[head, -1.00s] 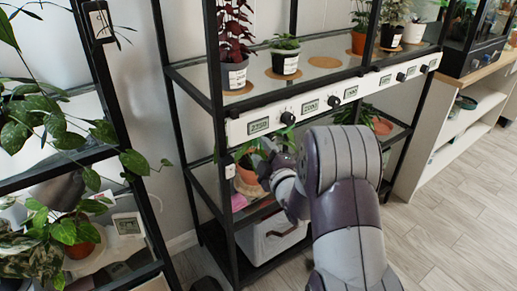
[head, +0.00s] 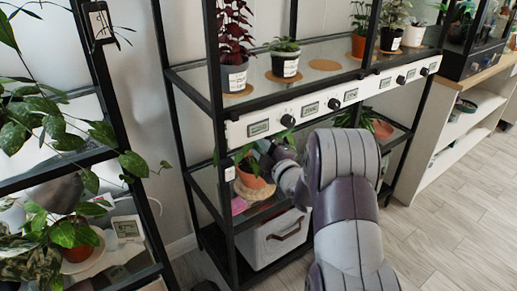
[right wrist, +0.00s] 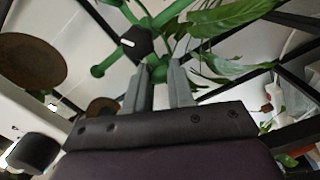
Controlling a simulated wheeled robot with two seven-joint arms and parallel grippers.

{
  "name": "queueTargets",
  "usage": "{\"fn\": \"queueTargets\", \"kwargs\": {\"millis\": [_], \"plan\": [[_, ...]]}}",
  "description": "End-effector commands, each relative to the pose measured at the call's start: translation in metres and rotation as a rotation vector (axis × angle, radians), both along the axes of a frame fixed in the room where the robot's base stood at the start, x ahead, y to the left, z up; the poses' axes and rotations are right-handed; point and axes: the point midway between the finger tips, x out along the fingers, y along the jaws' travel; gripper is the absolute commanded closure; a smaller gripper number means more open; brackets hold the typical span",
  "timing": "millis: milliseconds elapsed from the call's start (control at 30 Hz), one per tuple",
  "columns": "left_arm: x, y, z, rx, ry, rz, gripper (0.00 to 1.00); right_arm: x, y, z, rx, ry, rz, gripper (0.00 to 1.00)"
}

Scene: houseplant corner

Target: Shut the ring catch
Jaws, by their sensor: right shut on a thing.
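In the right wrist view a green plant support ring (right wrist: 110,62) crosses the upper middle, with a dark six-sided catch (right wrist: 136,42) bearing a white mark. My right gripper (right wrist: 166,72) is just below the catch, its grey fingers close together on a green part of the ring catch; the fingertips partly hide the contact. In the head view my right gripper (head: 266,152) reaches under the shelf's front panel, beside the plant in a terracotta pot (head: 250,178). The ring is too small to make out there. My left gripper is not in view.
A white panel with dials and displays (head: 318,107) runs just above my right gripper. Potted plants stand on the shelf above. A white bin (head: 275,240) stands on the lowest shelf. Leaves hang close to my fingers in the wrist view. Floor at right is clear.

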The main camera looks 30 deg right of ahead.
Motion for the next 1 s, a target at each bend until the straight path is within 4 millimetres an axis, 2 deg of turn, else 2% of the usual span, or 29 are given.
{"fn": "queueTargets", "kwargs": {"millis": [200,500,533,600,867,1000], "plan": [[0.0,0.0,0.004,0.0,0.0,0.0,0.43,0.002,-0.01,0.001,-0.001,0.0,0.131,1.0],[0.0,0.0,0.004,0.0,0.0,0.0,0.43,0.001,-0.009,0.0,0.0,0.002,0.144,1.0],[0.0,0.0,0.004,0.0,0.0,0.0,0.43,0.001,-0.009,0.0,0.0,0.002,0.144,0.71],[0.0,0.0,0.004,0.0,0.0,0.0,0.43,0.001,-0.009,0.0,0.0,0.002,0.144,0.52],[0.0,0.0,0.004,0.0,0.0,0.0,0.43,0.001,-0.01,0.0,0.0,0.002,0.143,0.52],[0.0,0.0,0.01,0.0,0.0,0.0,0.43,-0.014,-0.013,0.003,0.0,0.002,0.14,0.52]]}}
